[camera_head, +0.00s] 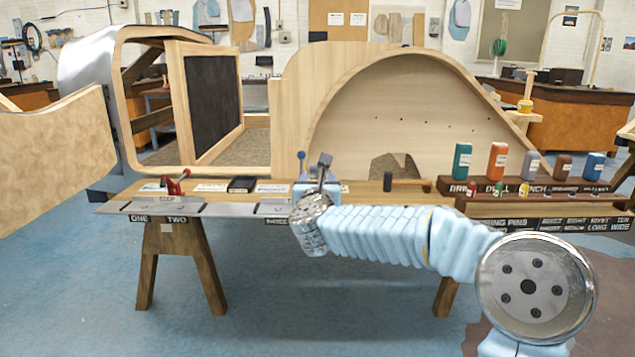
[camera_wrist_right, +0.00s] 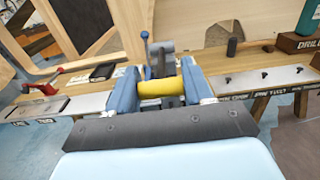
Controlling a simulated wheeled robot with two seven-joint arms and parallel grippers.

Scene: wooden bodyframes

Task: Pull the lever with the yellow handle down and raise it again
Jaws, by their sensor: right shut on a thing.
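The lever's yellow handle (camera_wrist_right: 160,88) lies crosswise between the two blue fingers of my right gripper (camera_wrist_right: 160,90) in the right wrist view, and the gripper is shut on it. The grey lever body (camera_wrist_right: 161,62) stands just beyond the fingers. In the head view my right gripper (camera_head: 311,207) is at the front edge of the bench, and it hides the yellow handle. A grey upright part of the lever (camera_head: 324,166) shows just above the gripper. My left gripper is not in view.
A red-handled clamp (camera_head: 176,184) stands on the bench at left. A hammer (camera_head: 405,185) lies right of the lever. Large wooden frames (camera_head: 290,110) rise behind the bench.

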